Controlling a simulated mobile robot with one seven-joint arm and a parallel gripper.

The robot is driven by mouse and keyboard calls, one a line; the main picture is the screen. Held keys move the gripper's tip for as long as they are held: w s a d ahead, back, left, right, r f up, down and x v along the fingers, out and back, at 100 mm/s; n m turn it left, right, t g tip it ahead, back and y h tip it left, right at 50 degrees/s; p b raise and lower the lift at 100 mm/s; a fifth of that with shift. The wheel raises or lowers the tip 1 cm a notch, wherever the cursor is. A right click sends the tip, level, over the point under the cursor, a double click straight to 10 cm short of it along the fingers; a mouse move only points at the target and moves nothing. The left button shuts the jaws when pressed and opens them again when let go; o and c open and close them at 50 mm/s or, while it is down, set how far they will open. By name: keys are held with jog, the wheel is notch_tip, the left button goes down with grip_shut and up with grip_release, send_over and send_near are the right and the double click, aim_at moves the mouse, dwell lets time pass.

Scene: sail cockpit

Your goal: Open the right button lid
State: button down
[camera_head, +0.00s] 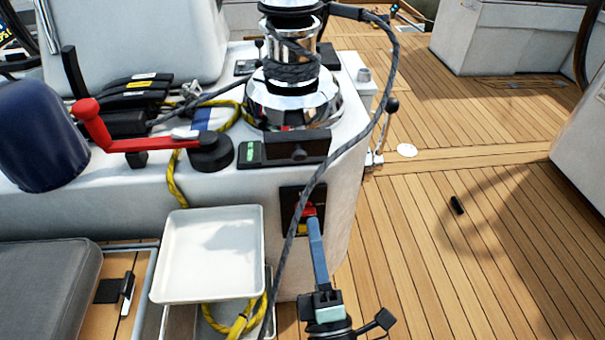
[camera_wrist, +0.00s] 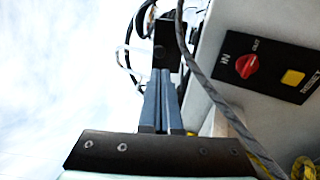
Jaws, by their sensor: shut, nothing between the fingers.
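A black button unit (camera_head: 298,147) sits at the front edge of the white console, below the winch. Its dark flap faces me with a small round feature on it; I take it for the right button lid. A narrow black piece with a green label (camera_head: 250,154) adjoins it on the left. My gripper (camera_head: 313,222) is shut and empty, pointing up in front of the console, below the unit. In the wrist view, its fingertips (camera_wrist: 161,72) are just below a black part (camera_wrist: 167,38), apparently the lid. I cannot tell whether they touch it.
A grey rope (camera_head: 345,150) hangs from the winch (camera_head: 293,95) across the console front, close by my gripper. A red-and-yellow switch panel (camera_wrist: 270,65) is beside the fingers. A white tray (camera_head: 210,250) stands left. The deck (camera_head: 440,240) is mostly clear at right.

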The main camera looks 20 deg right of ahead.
aim_at(302, 159)
jog(key=x, duration=1)
jog(key=shift+f+b, duration=0.1)
jog(key=shift+b, duration=0.25)
